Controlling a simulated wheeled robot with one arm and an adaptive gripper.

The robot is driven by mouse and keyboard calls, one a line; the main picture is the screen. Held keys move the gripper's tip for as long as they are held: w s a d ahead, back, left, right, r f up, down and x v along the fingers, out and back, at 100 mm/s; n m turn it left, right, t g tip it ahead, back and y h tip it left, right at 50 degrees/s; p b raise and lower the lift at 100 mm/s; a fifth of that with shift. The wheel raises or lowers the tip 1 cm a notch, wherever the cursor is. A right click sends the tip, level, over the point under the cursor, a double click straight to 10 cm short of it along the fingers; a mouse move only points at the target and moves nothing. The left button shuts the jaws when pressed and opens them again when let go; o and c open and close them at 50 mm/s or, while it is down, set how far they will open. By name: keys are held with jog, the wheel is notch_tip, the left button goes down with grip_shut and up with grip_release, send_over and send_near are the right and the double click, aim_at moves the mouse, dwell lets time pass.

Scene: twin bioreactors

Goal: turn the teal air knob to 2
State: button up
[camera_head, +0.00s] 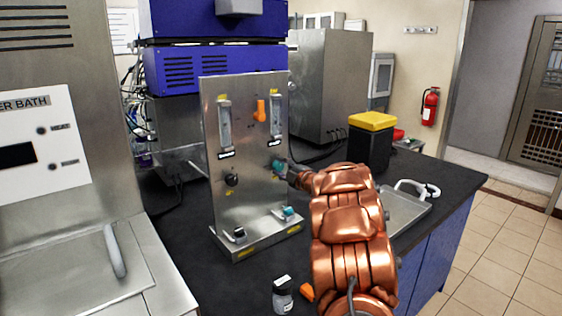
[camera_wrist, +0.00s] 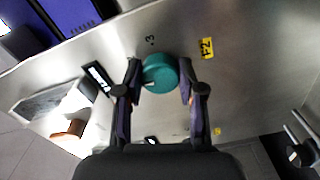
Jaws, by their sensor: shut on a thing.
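The teal air knob (camera_head: 277,165) is on the right side of the upright steel panel (camera_head: 246,205), below the right flow tube (camera_head: 276,115). My gripper (camera_head: 285,169) reaches it from the right. In the wrist view the round teal knob (camera_wrist: 160,70) sits between the two dark fingers of my gripper (camera_wrist: 160,82), which are shut on its sides. A short pale mark shows at the knob's lower left. A printed 3 (camera_wrist: 150,40) is on the panel just above the knob in that view. The other scale numbers are not readable.
A steel tray (camera_head: 408,212) and yellow-lidded bin (camera_head: 371,145) stand right.

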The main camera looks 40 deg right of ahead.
jog(key=m+p, duration=0.2)
jog(key=m, duration=0.1)
jog(key=shift+r, duration=0.2)
jog(key=shift+f+m+p, duration=0.15)
jog(key=shift+m+p, duration=0.55)
jog(key=shift+m, duration=0.1)
jog(key=o, duration=1.1)
jog(key=shift+f, duration=0.1)
jog(key=shift+o, duration=0.2)
jog(key=s+a, duration=0.1)
jog(key=s, duration=1.1)
jog(key=shift+w, duration=0.15)
